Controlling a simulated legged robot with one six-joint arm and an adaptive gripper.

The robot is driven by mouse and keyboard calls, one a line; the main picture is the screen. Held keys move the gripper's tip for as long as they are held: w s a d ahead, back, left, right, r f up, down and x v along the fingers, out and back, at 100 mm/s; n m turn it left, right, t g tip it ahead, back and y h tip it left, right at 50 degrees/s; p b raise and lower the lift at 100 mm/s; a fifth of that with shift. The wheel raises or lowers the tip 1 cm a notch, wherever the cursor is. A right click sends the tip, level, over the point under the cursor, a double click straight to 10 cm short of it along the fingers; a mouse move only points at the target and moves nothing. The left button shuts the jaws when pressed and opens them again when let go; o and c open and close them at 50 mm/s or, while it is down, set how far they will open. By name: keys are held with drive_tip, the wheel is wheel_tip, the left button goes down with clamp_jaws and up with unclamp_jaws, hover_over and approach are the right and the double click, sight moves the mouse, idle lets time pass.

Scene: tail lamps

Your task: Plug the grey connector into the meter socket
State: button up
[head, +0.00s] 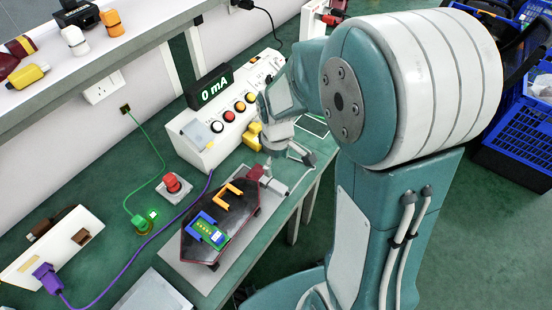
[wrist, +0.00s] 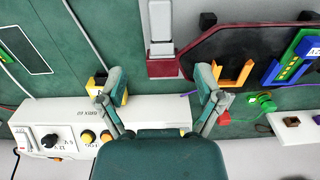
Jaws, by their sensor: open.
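My gripper (wrist: 158,78) is open in the wrist view, with nothing between its two spread fingers. In the head view my gripper (head: 284,155) is low over the bench, in front of the meter box. A pale grey piece, seemingly the grey connector (wrist: 161,47), lies just beyond the fingertips in the wrist view, beside the dark red lamp (wrist: 225,48). A reddish block adjoins it. The white meter box (head: 205,148) reads 0 mA. A yellow block with a dark opening, possibly the meter socket (wrist: 121,98), is by the left fingertip; it is partly hidden.
The lamp (head: 205,243) lies on a grey plate with orange and blue clips. A red button (head: 172,183), a green plug (head: 139,222) and a purple connector (head: 48,277) with its cable are to the left. Blue crates (head: 515,145) stand on the floor at right.

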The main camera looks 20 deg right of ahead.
sight(277, 186)
wheel_tip(277, 186, down, 11)
drive_tip(key=shift+r, duration=0.1)
idle(0.4)
drive_tip(key=shift+s, duration=0.1)
clamp_jaws()
